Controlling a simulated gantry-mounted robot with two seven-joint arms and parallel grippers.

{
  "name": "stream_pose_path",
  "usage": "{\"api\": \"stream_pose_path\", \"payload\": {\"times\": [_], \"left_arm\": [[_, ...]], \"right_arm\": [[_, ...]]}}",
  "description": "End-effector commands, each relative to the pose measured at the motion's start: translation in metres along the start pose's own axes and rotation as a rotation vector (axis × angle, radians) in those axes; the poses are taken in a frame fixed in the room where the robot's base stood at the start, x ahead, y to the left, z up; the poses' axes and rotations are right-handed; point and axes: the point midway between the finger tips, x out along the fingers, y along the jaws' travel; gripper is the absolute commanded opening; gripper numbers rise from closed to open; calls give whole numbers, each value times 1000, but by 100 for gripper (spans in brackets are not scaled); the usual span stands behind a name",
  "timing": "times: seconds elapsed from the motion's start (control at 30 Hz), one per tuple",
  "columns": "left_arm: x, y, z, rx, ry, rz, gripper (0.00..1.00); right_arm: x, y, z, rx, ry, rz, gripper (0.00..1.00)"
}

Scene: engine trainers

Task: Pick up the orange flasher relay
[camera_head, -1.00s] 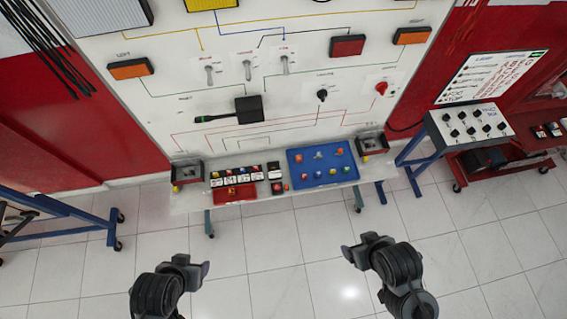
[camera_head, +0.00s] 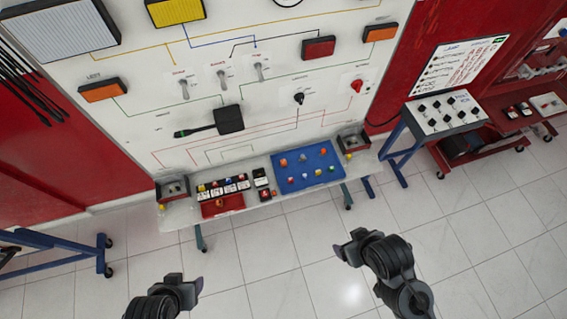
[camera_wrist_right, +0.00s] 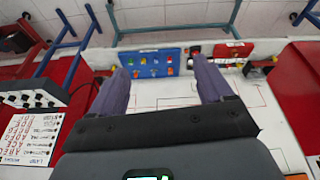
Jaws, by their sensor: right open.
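A blue tray (camera_head: 308,169) on the narrow shelf below the white board holds several small coloured parts. Two orange ones are an orange part (camera_head: 284,162) at its back left and an orange part (camera_head: 324,152) at its back right. Which is the flasher relay is too small to tell. My right gripper (camera_head: 347,243) is open and empty, short of the shelf over the floor. In the right wrist view, the blue tray (camera_wrist_right: 152,62) shows between its spread fingers (camera_wrist_right: 160,72). My left gripper (camera_head: 185,282) is over the floor at lower left; its jaw gap is unclear.
A red tray (camera_head: 222,206) and several small labelled blocks (camera_head: 224,185) sit left of the blue tray. Small boxes stand at both shelf ends, one at the left (camera_head: 173,188) and one at the right (camera_head: 353,139). The board rises behind. Tiled floor is open in front.

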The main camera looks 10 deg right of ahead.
Motion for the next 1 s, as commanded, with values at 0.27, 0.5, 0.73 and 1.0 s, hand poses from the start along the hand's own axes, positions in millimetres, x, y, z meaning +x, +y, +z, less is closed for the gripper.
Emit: {"api": "stream_pose_path", "payload": {"times": [0.27,0.5,0.73,1.0], "left_arm": [[0,0,0,0,0,0,59],[0,0,0,0,0,0,59],[0,0,0,0,0,0,59],[0,0,0,0,1,0,59]], "right_arm": [[0,0,0,-1,0,1,80],[0,2,0,-7,-1,6,61],[0,2,-1,9,2,5,61],[2,-6,-45,150,241,-29,61]]}}
